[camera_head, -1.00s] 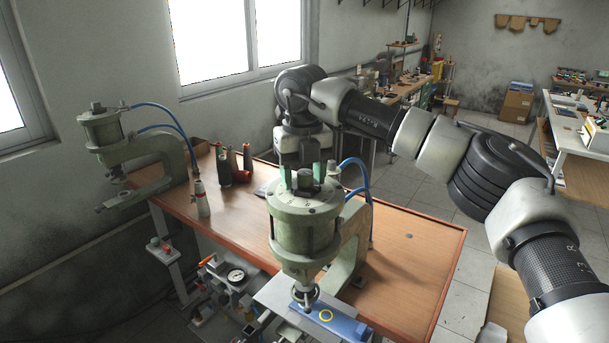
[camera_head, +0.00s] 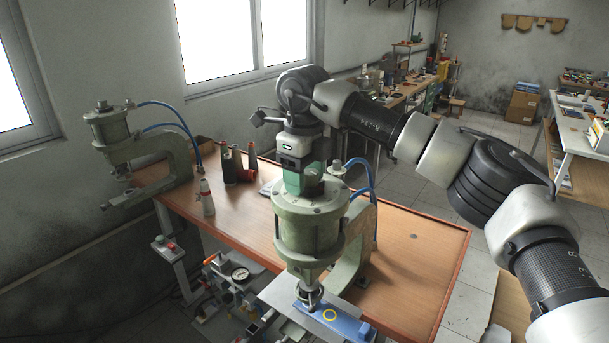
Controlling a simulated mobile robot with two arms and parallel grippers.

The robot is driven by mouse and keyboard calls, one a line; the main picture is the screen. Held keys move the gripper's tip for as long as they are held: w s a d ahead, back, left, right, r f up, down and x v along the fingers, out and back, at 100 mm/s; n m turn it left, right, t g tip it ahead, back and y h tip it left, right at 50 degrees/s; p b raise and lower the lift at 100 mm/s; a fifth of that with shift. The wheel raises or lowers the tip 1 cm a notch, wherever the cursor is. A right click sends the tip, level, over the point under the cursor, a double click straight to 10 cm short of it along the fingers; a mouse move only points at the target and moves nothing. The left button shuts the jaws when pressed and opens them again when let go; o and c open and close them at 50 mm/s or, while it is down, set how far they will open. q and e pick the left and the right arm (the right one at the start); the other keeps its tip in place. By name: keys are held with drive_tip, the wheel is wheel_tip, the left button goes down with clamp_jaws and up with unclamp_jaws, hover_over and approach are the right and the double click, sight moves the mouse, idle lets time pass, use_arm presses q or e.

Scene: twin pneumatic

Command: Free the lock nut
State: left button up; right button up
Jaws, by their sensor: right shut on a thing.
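The near press has a green cylinder (camera_head: 308,225) with a round flanged top. My right gripper (camera_head: 304,183) points straight down onto the middle of that top. Its green-padded fingers are shut on the dark lock nut (camera_head: 314,186), which is mostly hidden behind the near finger. How far the nut has turned or risen cannot be told. My left gripper is not in view.
A blue air hose (camera_head: 366,174) runs beside the cylinder. A blue fixture (camera_head: 345,325) with a yellow ring lies under the ram. A second press (camera_head: 110,130) stands at the left.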

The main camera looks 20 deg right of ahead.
drive_tip(key=shift+r, duration=0.1)
idle(0.3)
drive_tip(key=o, duration=0.9)
drive_tip(key=shift+r, duration=0.25)
wheel_tip(320, 180, up, 9)
drive_tip(key=shift+r+b, duration=0.1)
drive_tip(key=shift+b, duration=0.85)
drive_tip(key=shift+r, duration=0.55)
drive_tip(key=shift+f, duration=0.1)
